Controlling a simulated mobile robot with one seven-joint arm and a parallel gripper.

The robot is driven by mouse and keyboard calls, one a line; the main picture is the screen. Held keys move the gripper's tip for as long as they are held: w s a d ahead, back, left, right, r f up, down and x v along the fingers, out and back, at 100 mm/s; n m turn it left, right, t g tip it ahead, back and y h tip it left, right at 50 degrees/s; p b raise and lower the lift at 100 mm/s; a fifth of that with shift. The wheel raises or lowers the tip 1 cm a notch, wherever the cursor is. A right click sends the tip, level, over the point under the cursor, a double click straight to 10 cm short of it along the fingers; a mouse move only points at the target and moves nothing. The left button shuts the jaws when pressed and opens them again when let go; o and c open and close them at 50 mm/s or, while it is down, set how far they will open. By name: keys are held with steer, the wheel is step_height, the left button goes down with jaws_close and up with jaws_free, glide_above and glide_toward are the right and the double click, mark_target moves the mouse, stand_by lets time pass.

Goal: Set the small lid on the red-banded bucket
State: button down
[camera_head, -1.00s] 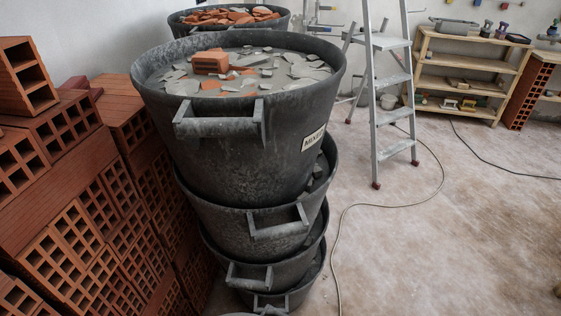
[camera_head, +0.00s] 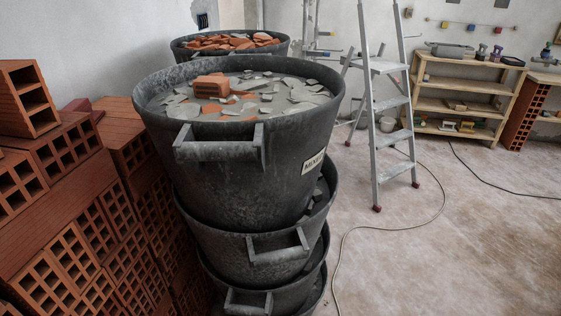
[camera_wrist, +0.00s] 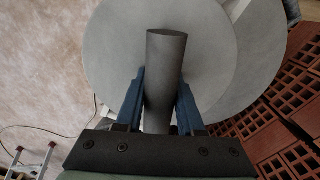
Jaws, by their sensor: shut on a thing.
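In the wrist view my gripper (camera_wrist: 161,80) is shut on the upright grey cylindrical handle of a round, flat grey lid (camera_wrist: 110,40). The blue fingers press on both sides of the handle. A second grey round surface (camera_wrist: 262,50) shows behind the lid on the right; I cannot tell what it is. In the head view no gripper and no lid show. A dark bucket labelled "MIXED" (camera_head: 235,165) stands on top of a stack, filled with rubble. No red band shows on any bucket in view.
Another rubble-filled bucket (camera_head: 230,51) stands behind the stack. Hollow red bricks (camera_head: 75,235) are piled at the left. A stepladder (camera_head: 391,120) and a wooden shelf (camera_head: 463,98) stand at the back right. A cable (camera_head: 345,235) crosses the otherwise open floor on the right.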

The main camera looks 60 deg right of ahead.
steer(key=shift+f, duration=0.15)
steer(key=shift+f, duration=0.25)
steer(key=shift+c, duration=2.2)
jaws_free()
step_height(320, 180, up, 13)
steer(key=p, duration=0.3)
steer(key=shift+p, duration=0.4)
steer(key=shift+w, duration=0.1)
